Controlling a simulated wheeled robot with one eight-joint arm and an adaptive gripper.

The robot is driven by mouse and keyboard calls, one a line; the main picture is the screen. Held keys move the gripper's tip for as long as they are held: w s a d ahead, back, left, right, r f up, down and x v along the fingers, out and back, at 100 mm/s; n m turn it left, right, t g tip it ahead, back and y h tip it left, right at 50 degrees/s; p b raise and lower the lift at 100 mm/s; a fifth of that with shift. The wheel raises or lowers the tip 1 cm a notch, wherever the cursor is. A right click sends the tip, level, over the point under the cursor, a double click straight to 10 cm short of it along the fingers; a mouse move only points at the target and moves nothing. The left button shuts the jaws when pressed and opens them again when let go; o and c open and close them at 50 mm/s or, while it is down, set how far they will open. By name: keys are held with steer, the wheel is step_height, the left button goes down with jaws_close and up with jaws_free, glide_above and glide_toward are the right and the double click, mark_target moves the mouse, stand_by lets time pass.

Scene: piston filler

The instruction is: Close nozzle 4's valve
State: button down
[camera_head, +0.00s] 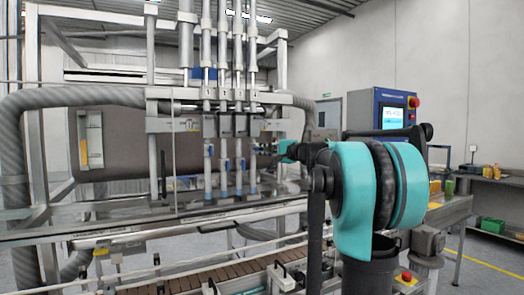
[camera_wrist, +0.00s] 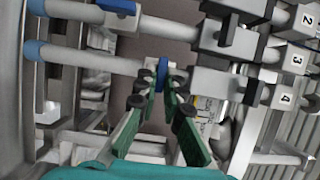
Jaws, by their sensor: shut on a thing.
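Nozzle 4 (camera_wrist: 90,58) is the lower pale pipe in the wrist view, in line with the label "4" (camera_wrist: 286,98). Its blue valve handle (camera_wrist: 163,72) lies across the pipe, between my green fingertips. My gripper (camera_wrist: 160,84) is shut on this handle. In the head view my gripper (camera_head: 268,148) reaches in from the right to the rightmost nozzle pipe (camera_head: 253,178). The handle is too small and covered to make out there.
Nozzle 3 (camera_wrist: 165,29) runs close alongside, its blue handle (camera_wrist: 120,7) lying along the pipe. Grey blocks (camera_wrist: 222,82) sit beside my fingers. A conveyor (camera_head: 190,281) runs below the nozzles. A control panel (camera_head: 393,115) stands behind at right.

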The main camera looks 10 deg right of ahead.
stand_by(0.4)
steer(key=c, duration=1.6)
jaws_free()
steer(key=shift+c, duration=0.2)
steer(key=shift+s+d, duration=0.1)
steer(key=v, duration=1.1)
steer(key=shift+s+d, duration=0.2)
steer(key=shift+s, duration=0.15)
steer(key=shift+f, duration=0.15)
